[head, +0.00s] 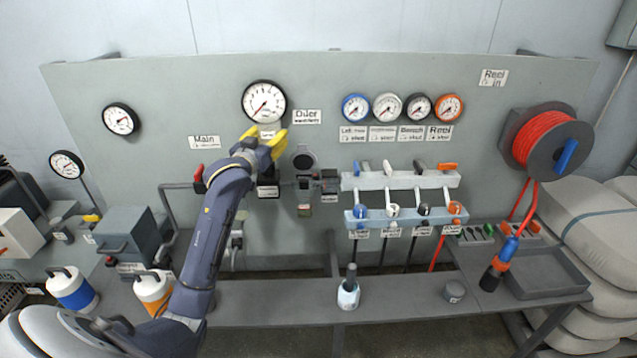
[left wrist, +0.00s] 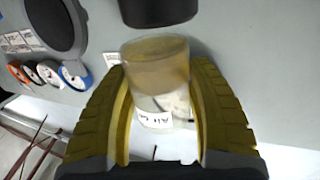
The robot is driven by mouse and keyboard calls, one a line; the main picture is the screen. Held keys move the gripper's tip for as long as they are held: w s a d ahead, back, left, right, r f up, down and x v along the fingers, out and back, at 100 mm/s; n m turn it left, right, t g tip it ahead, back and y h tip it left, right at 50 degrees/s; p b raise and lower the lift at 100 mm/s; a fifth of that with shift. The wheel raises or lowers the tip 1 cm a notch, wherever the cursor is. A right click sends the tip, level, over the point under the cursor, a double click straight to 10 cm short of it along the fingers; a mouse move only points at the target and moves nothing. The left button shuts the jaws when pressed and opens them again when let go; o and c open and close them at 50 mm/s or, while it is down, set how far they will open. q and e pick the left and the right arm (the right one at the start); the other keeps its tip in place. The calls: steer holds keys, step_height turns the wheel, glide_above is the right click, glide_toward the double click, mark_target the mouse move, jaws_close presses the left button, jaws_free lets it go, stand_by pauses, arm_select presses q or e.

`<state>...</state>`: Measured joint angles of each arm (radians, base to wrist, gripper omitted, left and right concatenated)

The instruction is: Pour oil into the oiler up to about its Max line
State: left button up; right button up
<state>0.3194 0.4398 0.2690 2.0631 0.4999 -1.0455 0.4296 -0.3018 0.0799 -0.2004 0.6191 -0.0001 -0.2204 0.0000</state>
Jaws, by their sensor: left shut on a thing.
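My left gripper (head: 263,146) is in front of the grey panel, just below the large white gauge. In the left wrist view its yellow fingers (left wrist: 160,105) are shut around a clear cylindrical bowl (left wrist: 158,75). The bowl has a white label of which "Air" reads, and it sits just below a black part. No Max line or oil level can be made out on it. An "Oiler" sign (head: 307,117) is on the panel to the right of the large gauge. My right gripper is not in view.
A round dark disc (head: 303,158) is right of the gripper. Valve handles (head: 390,167) and hose couplings (head: 393,211) are further right. White jugs with blue (head: 73,290) and orange (head: 154,290) bands stand at the left. The bench front (head: 270,300) is mostly clear.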

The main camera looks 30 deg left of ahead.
mark_target(278, 128)
arm_select(q)
steer(key=shift+d+r+m, duration=0.1)
steer(key=shift+d+m, duration=0.05)
steer(key=shift+m, duration=0.15)
steer(key=shift+d+r+m+t, duration=0.25)
steer(key=shift+d+m, duration=0.2)
steer(key=shift+m, duration=0.35)
steer(key=shift+d+r+m+t, duration=0.15)
steer(key=shift+d+r+m, duration=0.25)
steer(key=shift+m, duration=0.4)
steer(key=shift+d+r+m, duration=0.35)
steer(key=shift+r+m, duration=0.15)
steer(key=shift+r, duration=0.05)
steer(key=shift+d+r+m, duration=0.3)
steer(key=shift+r+m, duration=0.2)
steer(key=shift+r, duration=0.05)
steer(key=m, duration=0.2)
steer(key=d+m+t, duration=0.1)
steer(key=m, duration=0.1)
steer(key=m+h, duration=0.1)
steer(key=m, duration=0.1)
steer(key=shift+d+r, duration=0.3)
steer(key=shift+r, duration=0.1)
steer(key=shift+f+m+t+h, duration=0.3)
steer(key=shift+m, duration=0.7)
steer(key=shift+d+r+m, duration=0.15)
steer(key=shift+r+m, duration=0.15)
steer(key=shift+m, duration=0.4)
steer(key=shift+w+a, duration=0.1)
steer(key=shift+a, duration=0.1)
